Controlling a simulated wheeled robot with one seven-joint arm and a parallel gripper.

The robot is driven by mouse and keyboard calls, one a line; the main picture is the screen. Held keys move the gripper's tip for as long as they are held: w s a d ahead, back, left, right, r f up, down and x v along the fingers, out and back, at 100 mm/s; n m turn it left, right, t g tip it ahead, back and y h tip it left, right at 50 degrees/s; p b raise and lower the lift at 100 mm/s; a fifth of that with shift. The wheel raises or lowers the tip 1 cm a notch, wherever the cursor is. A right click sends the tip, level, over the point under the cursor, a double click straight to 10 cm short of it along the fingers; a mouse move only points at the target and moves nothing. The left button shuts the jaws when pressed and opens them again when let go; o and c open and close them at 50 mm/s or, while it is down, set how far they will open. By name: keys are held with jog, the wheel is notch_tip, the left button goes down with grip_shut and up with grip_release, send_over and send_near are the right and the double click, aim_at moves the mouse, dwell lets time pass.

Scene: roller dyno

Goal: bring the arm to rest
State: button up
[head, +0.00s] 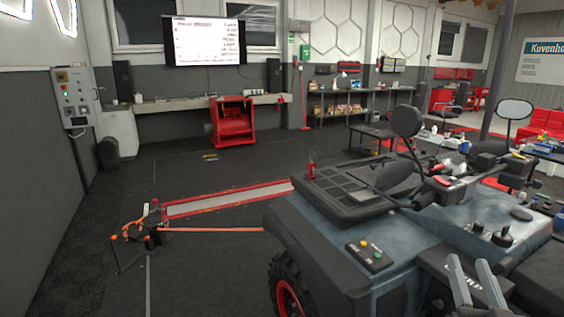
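My gripper (469,263) shows at the bottom right edge, as two grey fingers standing apart with a gap between them. I see nothing between the fingers. It is in front of the blue-grey quad vehicle (310,222), near its dark seat area. Whether it touches the vehicle cannot be told. The rest of my arm is not clearly in view.
A small button box (370,256) and a dark rack (340,192) are on the vehicle. Its mirrors (514,109) stick up at the right. A red-framed floor strip (228,199) and orange strap (210,230) lie left. Floor beyond is mostly clear.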

jog(key=s+a+f+n+g+y, duration=0.1)
jog(key=s+a+f, duration=0.4)
jog(key=s, duration=0.6)
jog(key=s+a+f+n+g+y, duration=0.2)
jog(key=s+a+f, duration=0.4)
jog(key=s, duration=0.6)
jog(key=s+a+f+n+g+y, duration=0.2)
jog(key=s+a+f, duration=0.4)
jog(key=s, duration=0.6)
jog(key=shift+s+a+f+g+y, duration=0.2)
jog(key=shift+a+g+y, duration=0.2)
jog(key=shift+y, duration=0.3)
jog(key=shift+r, duration=0.65)
